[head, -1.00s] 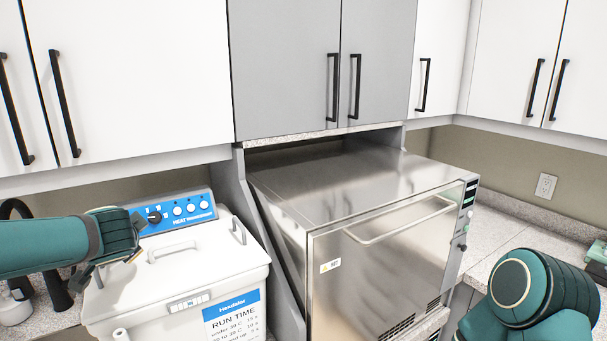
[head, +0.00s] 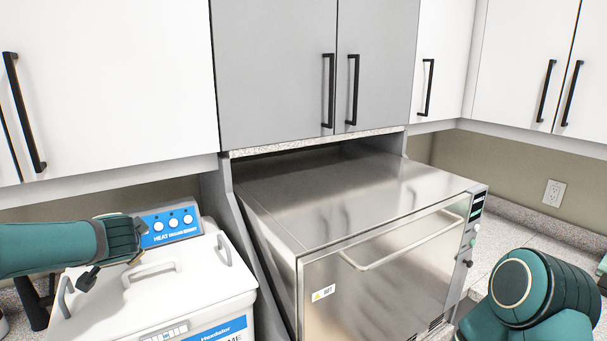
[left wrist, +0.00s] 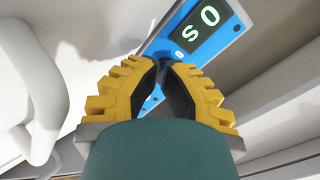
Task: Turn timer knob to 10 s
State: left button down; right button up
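The blue control panel (head: 172,226) stands at the back of the white bath on the left, with several white buttons showing. My left gripper (head: 139,226) is at the panel's left end and covers the black timer knob in the head view. In the left wrist view, the yellow fingers of my left gripper (left wrist: 163,68) curve together at the panel, with a narrow dark gap between the tips. I cannot tell whether they grip the knob. The display (left wrist: 201,25) shows upside down in that view and seems to read 0 s. My right gripper is out of view.
The white lid handle (head: 150,272) is just below my left gripper. A steel autoclave (head: 350,225) fills the middle, behind a grey side wall. Cabinets (head: 110,85) hang overhead. Some counter (head: 510,238) is clear at the right.

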pick_arm(q)
jog(key=shift+w+a+f+b, duration=0.25)
jog(key=shift+w+f+b, duration=0.2)
jog(key=shift+f+b, duration=0.1)
jog(key=shift+b+x, duration=0.6)
jog(key=shift+x, duration=0.15)
jog(key=shift+a+r, duration=0.1)
jog(key=shift+w+r, duration=0.1)
jog(key=shift+a+r+b, duration=0.1)
jog(key=shift+b, duration=0.3)
jog(key=shift+w+a+r+b, duration=0.1)
jog(key=shift+a+r+b, duration=0.1)
jog(key=shift+b, duration=0.25)
